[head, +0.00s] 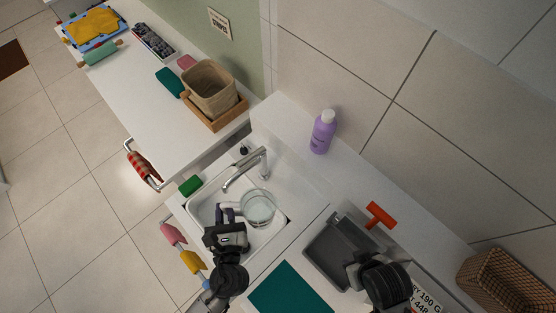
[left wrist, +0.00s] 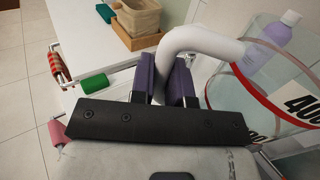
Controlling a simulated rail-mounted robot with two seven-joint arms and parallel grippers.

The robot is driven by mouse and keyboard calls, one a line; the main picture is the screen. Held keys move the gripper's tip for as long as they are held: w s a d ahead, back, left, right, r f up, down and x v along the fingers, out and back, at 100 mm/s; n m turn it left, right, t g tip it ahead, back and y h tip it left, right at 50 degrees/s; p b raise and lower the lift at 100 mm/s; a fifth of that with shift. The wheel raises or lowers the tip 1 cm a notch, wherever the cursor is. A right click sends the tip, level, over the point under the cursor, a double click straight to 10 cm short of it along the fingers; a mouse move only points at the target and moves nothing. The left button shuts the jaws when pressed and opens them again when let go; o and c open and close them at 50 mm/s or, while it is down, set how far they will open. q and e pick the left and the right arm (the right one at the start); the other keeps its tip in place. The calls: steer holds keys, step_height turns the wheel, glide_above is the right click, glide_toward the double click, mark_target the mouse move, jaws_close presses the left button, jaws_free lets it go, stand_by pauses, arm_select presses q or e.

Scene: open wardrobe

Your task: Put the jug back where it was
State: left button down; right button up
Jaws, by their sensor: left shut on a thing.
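The jug (head: 258,207) is clear glass and shows over the sink (head: 197,214), below the tap; I cannot tell if it touches the basin. In the left wrist view the jug (left wrist: 245,85) has a red rim and a thick white handle (left wrist: 205,42). My left gripper (head: 227,212) is at the jug's left side. Its purple fingers (left wrist: 164,85) are shut on the handle. My right arm's dark wrist (head: 385,285) is over the counter beside the grey tray; its fingers cannot be made out.
A tap (head: 245,170) reaches over the sink close to the jug. A purple bottle (head: 322,133) stands behind. A grey tray (head: 340,250), red-orange tool (head: 380,214) and teal mat (head: 290,290) lie right. A wooden tray (head: 232,115) with a basket (head: 209,88) stands on the left counter.

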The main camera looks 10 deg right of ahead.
arm_select(q)
steer(key=s+d+f+m+g+h+b, duration=0.1)
steer(key=s+d+f+m+h+b, duration=0.15)
steer(key=s+d+f, duration=0.7)
steer(key=s+d+f+m+h+b, duration=0.25)
steer(key=s+d+f+h, duration=0.35)
steer(key=s, duration=0.6)
steer(key=shift+n+y, duration=0.4)
steer(key=shift+y, duration=0.45)
steer(key=a+f+b, duration=0.3)
steer(key=w+a+f+b, duration=0.1)
steer(key=a+f+b, duration=0.2)
steer(key=a, duration=0.1)
steer(key=w+a+f+b, duration=0.1)
steer(key=a+f+b, duration=0.2)
steer(key=f, duration=0.1)
steer(key=shift+w+a+f+b, duration=0.1)
steer(key=shift+a+b, duration=0.1)
steer(key=shift+b, duration=0.15)
arm_select(e)
step_height(320, 180, down, 16)
steer(key=shift+r, duration=0.2)
steer(key=shift+r, duration=0.1)
arm_select(q)
steer(key=c, duration=1.1)
jaws_free()
